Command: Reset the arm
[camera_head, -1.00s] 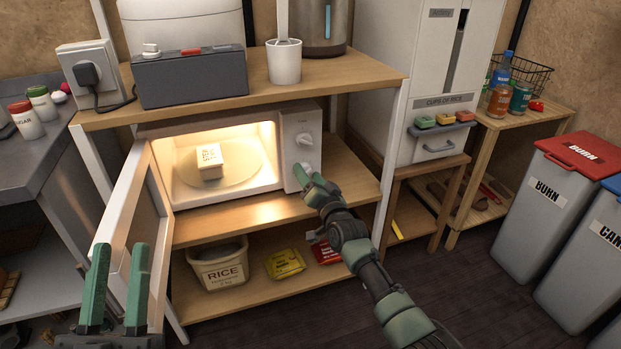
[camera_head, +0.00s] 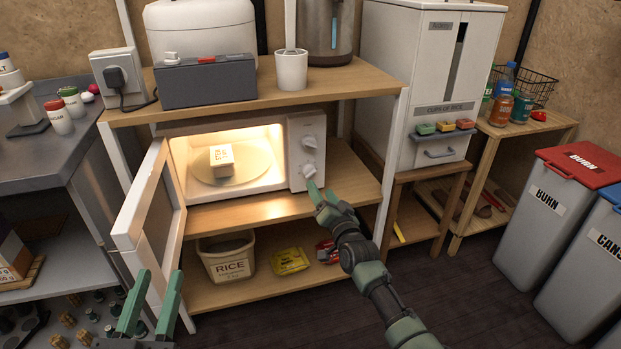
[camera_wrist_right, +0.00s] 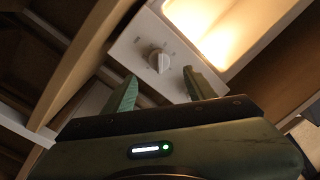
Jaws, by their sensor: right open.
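My right gripper (camera_head: 322,198) is just below and to the right of the lower knob on the white microwave (camera_head: 303,140). In the right wrist view, its two fingers (camera_wrist_right: 157,88) are apart, with a knob (camera_wrist_right: 158,61) visible beyond the gap and nothing held. My left gripper (camera_head: 150,303) is at the lower left, in front of the open microwave door (camera_head: 150,215). Its fingers stand apart and empty. Inside the lit microwave, a small pale labelled box (camera_head: 221,156) sits on the turntable (camera_head: 240,172).
A wooden shelf (camera_head: 370,85) holds the microwave. A rice bin (camera_head: 228,262) and packets are on the lower shelf. A rice dispenser (camera_head: 395,60) stands to the right. Grey bins (camera_head: 540,220) stand farther right. Dark floor (camera_head: 440,300) is clear in front.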

